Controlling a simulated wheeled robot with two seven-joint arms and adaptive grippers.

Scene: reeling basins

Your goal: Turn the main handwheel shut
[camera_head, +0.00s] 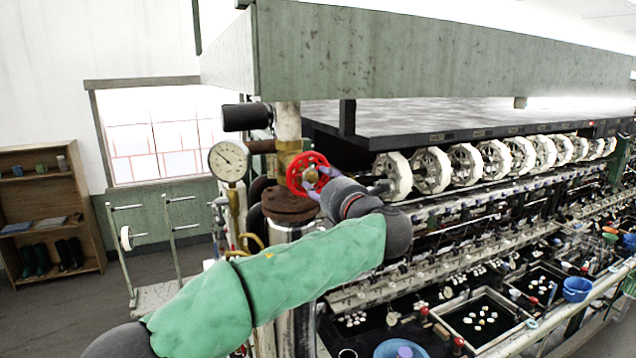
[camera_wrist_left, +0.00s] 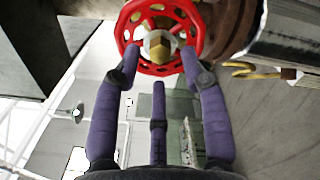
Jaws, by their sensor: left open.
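The red handwheel (camera_head: 306,174) sits on a brass valve (camera_head: 288,150) on the vertical pipe, left of the reeling machine. It also shows at the top of the left wrist view (camera_wrist_left: 158,68), with a brass hub nut in its middle. My left gripper (camera_head: 318,182) is at the wheel's front right side. In the left wrist view my left gripper (camera_wrist_left: 163,62) has its purple fingers spread apart, with the tips near the hub and the wheel's lower rim. I cannot tell whether they touch it. The wheel's right part is partly hidden by the gripper in the head view. My right gripper is not in view.
A round pressure gauge (camera_head: 229,161) stands left of the wheel. A rusty flange (camera_head: 290,203) lies below it. The machine's row of white reels (camera_head: 432,170) and the basins (camera_head: 478,318) fill the right. A shelf (camera_head: 48,205) stands far left.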

